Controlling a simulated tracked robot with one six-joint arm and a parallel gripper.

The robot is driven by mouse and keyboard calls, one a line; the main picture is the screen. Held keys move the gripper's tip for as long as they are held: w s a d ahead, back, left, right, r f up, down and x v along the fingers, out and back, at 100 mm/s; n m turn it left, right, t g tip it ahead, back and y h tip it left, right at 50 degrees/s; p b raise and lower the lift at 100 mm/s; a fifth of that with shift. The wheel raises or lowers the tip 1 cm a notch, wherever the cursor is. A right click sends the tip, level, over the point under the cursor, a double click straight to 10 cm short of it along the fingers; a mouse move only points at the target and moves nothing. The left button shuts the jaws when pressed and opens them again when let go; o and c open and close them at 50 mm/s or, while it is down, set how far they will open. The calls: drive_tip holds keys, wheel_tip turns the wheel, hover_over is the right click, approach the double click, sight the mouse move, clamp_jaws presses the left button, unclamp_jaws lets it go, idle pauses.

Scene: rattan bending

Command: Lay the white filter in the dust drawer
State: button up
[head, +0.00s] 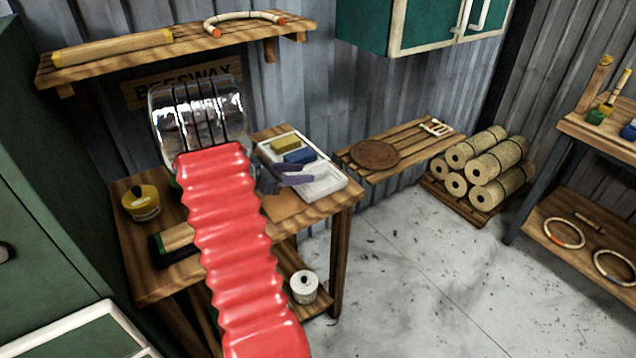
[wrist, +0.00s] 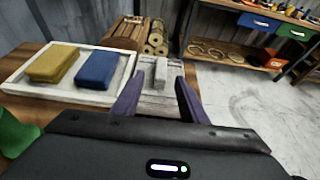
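A yellow block (wrist: 53,63) and a blue block (wrist: 97,69) lie in the tray, left of my gripper. A yellow tin (head: 141,203) stands on the table's left side. A slatted bench with a brown disc (head: 375,155) is behind right.

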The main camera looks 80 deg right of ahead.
sight(315, 172)
drive_tip(key=shift+s+d, duration=0.1)
drive_tip(key=shift+x, duration=2.5)
drive_tip(key=shift+s+r, duration=0.1)
drive_tip(key=shift+r, duration=0.05)
drive_tip(key=shift+c, duration=0.4)
clamp_jaws()
